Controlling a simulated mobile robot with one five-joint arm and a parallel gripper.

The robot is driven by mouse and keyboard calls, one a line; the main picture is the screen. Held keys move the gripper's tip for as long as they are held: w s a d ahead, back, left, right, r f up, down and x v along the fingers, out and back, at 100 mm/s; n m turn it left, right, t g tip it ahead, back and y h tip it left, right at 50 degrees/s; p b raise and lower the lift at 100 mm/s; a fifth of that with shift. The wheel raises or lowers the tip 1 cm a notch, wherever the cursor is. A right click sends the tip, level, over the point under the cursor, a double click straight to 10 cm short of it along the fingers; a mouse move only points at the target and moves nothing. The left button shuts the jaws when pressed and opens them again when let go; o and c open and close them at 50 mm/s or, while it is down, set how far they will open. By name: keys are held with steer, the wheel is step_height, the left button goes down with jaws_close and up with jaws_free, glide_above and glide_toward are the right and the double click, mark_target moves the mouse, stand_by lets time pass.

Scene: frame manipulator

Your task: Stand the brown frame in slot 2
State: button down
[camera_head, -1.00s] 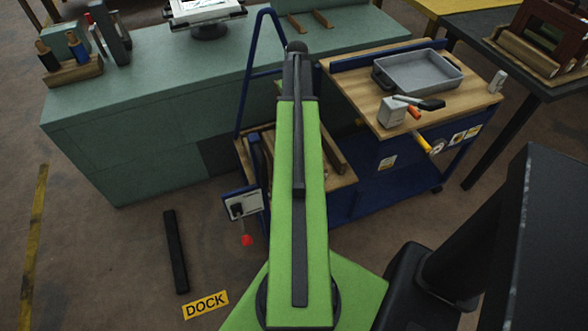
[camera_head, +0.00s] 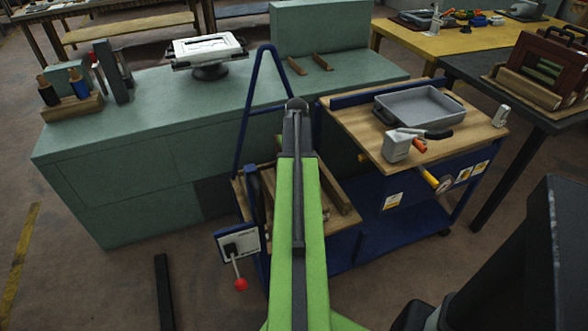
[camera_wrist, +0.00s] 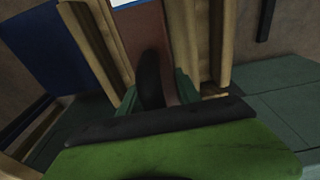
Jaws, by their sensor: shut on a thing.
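In the wrist view, my gripper (camera_wrist: 156,94) is shut on a brown flat piece (camera_wrist: 148,42), which I take to be the brown frame. Only part of the piece shows; a dark finger covers its middle. Pale wooden rails stand on both sides of it, one on the left (camera_wrist: 98,42) and others on the right (camera_wrist: 222,42). No slot number is readable. In the head view, my green arm reaches over the blue cart's wooden lower tray (camera_head: 338,190). My gripper and the held frame are hidden there behind the arm.
A blue handle (camera_head: 249,95) rises left of my arm. The cart top (camera_head: 375,148) carries a grey tray (camera_head: 420,92). A control box with a red knob (camera_head: 238,242) hangs in front. A green bench (camera_head: 135,105) stands behind. A rack with brown frames (camera_head: 548,62) stands at right.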

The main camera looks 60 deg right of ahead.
steer(key=shift+f+b, duration=0.3)
steer(key=shift+f, duration=0.6)
steer(key=c, duration=0.8)
jaws_free()
steer(key=shift+c, duration=0.2)
steer(key=shift+r, duration=0.1)
steer(key=r+p, duration=0.8)
steer(key=s+a+r+p, duration=0.1)
steer(key=r+p, duration=0.3)
steer(key=shift+s+r, duration=0.1)
steer(key=shift+d, duration=0.1)
